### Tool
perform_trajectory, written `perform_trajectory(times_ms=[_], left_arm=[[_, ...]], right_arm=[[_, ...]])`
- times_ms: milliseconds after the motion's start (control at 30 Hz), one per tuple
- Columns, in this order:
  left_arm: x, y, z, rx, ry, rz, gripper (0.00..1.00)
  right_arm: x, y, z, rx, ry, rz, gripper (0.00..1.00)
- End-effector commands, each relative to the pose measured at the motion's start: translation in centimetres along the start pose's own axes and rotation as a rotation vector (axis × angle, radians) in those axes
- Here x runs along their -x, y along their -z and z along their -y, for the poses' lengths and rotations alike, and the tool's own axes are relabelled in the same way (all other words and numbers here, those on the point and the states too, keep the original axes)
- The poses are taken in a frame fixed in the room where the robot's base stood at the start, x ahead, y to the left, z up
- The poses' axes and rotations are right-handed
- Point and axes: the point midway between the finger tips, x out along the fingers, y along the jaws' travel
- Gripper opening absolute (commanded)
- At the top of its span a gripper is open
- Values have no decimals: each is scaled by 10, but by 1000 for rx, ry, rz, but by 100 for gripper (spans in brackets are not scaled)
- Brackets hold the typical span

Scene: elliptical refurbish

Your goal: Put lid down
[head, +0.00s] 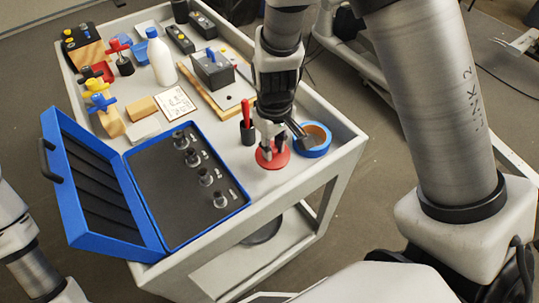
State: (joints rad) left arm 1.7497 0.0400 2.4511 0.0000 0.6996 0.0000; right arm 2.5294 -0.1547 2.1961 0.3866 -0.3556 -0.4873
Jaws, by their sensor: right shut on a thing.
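A red round lid (273,156) is at the front right part of the grey cart top, under my right gripper (271,146). The right gripper points down and its fingers are shut on the lid's middle. I cannot tell whether the lid touches the cart top or is held just above it. My left arm shows only in part at the left edge; its gripper is out of the frame.
A black holder with a red-handled tool (248,130) stands just behind. An open blue case (160,245) with several sockets lies left. A white bottle (160,60) stands farther back.

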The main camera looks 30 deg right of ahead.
Motion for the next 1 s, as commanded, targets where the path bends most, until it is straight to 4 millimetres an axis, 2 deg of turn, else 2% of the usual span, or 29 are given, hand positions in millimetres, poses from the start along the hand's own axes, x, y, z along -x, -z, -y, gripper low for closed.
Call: perform_trajectory(times_ms=[300,667,700,733,1000], left_arm=[[-9,1,0,0,0,-2,96],[-14,1,0,0,0,-2,96],[-12,1,0,0,0,-2,96],[-11,1,0,0,0,-2,96],[-11,1,0,0,0,-2,96]], right_arm=[[-49,0,0,-1,1,1,0],[-54,0,0,-1,0,-1,0],[-52,0,0,-1,0,-1,39],[-52,0,0,-1,0,-1,49],[-52,0,0,-1,0,-1,50]])
